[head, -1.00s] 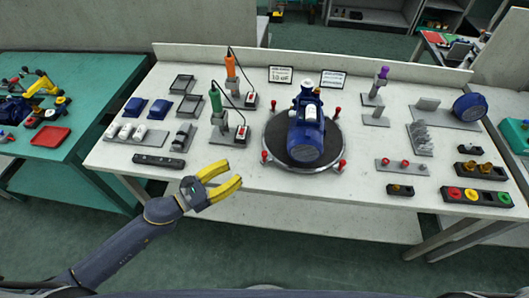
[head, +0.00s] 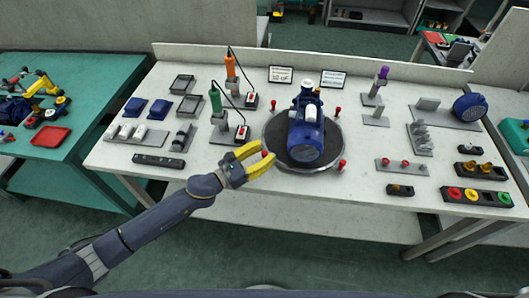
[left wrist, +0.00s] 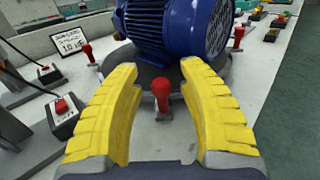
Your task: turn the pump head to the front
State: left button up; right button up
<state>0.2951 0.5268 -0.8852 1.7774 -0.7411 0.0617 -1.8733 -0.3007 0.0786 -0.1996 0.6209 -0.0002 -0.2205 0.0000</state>
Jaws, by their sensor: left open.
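The blue pump (head: 306,125) stands on a round dark turntable (head: 327,157) in the middle of the bench. In the left wrist view the pump's ribbed blue motor (left wrist: 178,22) fills the top. Red knobs stand around the turntable's rim. My left gripper (head: 261,161) is open at the turntable's front-left rim. One red knob (left wrist: 162,97) stands between its yellow fingers in the left wrist view, apart from both. The knob's top also shows between the fingers in the head view (head: 265,154). My right gripper is not in view.
Green (head: 216,100) and orange (head: 231,68) screwdrivers with cabled switch boxes stand left of the turntable. Trays and blue parts lie further left. Red-knobbed pieces (head: 403,164) and a colored button box (head: 476,196) are at right. The front edge is mostly clear.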

pick_arm(q)
jog(key=shift+d, duration=0.15)
grip_shut()
dwell(0.4)
